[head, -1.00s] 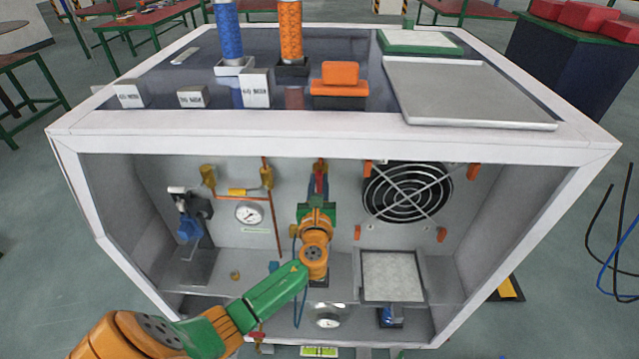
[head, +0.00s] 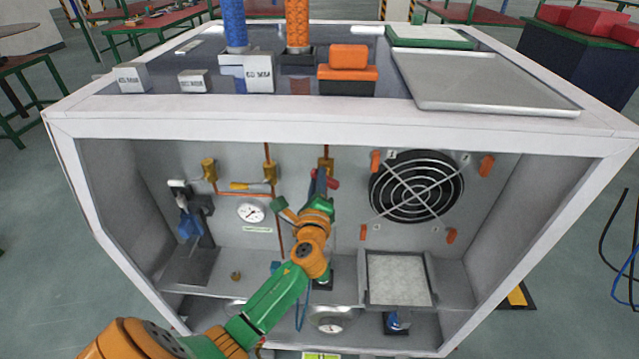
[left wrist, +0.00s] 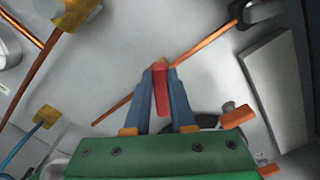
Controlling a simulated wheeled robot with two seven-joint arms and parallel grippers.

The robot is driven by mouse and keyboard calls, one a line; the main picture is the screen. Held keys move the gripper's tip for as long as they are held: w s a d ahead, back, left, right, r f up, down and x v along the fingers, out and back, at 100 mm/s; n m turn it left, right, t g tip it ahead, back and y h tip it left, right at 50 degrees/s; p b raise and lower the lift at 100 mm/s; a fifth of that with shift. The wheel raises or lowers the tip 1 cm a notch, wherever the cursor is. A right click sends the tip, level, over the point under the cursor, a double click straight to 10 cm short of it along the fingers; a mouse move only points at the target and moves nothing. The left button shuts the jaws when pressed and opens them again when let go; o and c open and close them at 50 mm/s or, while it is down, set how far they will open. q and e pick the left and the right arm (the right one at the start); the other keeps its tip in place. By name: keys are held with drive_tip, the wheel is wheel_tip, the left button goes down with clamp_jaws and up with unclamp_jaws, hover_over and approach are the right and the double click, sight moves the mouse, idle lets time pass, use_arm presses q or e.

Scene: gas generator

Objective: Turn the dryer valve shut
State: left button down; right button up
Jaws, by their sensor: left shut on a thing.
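The dryer valve shows as a brass fitting (head: 326,164) on a copper pipe at the middle of the cabinet's back wall, with a red handle (head: 332,181) partly hidden by my gripper. My left gripper (head: 318,182) reaches into the open cabinet from the front and is shut on the red handle. In the left wrist view, the red handle (left wrist: 161,92) lies between the two blue fingers (left wrist: 160,80). The valve body behind the fingertips is mostly hidden there. My right gripper is not in view.
A pressure gauge (head: 250,212) and brass fittings (head: 209,169) are on the back wall to the left. A black fan (head: 416,186) is on the right, above a filter panel (head: 398,278). The cabinet's white front top edge (head: 330,128) runs above my arm.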

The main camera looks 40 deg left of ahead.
use_arm(q)
drive_tip(key=shift+s+a+f+n+b, duration=0.15)
drive_tip(key=shift+n+b, duration=0.35)
drive_tip(key=shift+n, duration=0.6)
drive_tip(key=shift+w+d+f+n+b, duration=0.1)
drive_tip(key=shift+f+n+b, duration=0.3)
drive_tip(key=shift+n, duration=0.7)
drive_tip(key=shift+s+a+f+n+b, duration=0.1)
drive_tip(key=shift+n+b, duration=0.45)
drive_tip(key=shift+n, duration=0.55)
drive_tip(key=c, duration=0.8)
unclamp_jaws()
drive_tip(key=shift+o, duration=0.2)
drive_tip(key=v, duration=0.7)
